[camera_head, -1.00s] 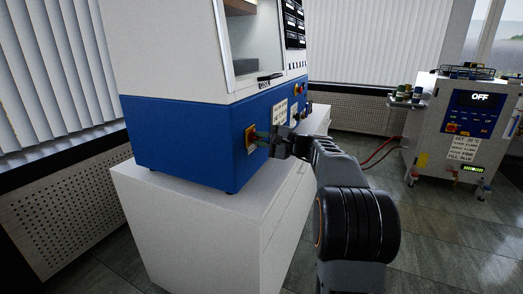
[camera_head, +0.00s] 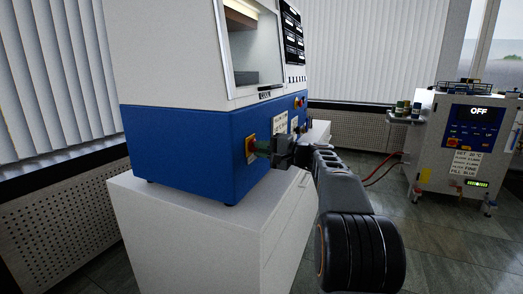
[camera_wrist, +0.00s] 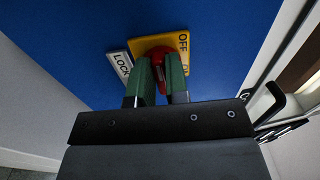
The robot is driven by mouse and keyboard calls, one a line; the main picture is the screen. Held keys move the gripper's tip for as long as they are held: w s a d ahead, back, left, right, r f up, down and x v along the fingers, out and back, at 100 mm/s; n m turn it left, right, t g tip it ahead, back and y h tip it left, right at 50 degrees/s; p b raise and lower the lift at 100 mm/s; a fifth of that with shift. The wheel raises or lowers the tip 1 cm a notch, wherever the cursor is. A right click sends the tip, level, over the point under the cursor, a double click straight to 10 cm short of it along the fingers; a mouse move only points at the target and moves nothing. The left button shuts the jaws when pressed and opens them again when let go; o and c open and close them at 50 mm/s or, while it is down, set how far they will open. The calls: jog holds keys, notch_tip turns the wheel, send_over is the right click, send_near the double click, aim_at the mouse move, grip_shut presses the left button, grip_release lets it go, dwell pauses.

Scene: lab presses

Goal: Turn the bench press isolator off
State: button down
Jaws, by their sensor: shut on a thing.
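The bench press (camera_head: 185,150) is a white cabinet with a blue base, standing on a white bench. Its isolator is a red knob (camera_wrist: 160,54) on a yellow plate (camera_head: 250,146) on the blue panel. In the wrist view the yellow plate (camera_wrist: 183,42) reads OFF at its upper right, and a LOCK label (camera_wrist: 121,65) sits at its left. My gripper (camera_head: 268,149) is at the isolator. In the wrist view its green fingers (camera_wrist: 160,82) are shut on the red knob, one on each side. They hide the knob's lower part, and its exact setting is unclear.
Labels and other controls (camera_head: 299,102) line the blue panel to the right of my gripper. A white unit (camera_head: 460,150) with an OFF display stands at the right, with red hoses. Grey floor (camera_head: 405,225) lies open between it and the bench.

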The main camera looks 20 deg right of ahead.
jog(key=c, duration=1.1)
grip_release()
jog(key=p+v, duration=0.2)
jog(key=v, duration=1.1)
jog(key=shift+s+d, duration=0.25)
jog(key=shift+s, duration=0.05)
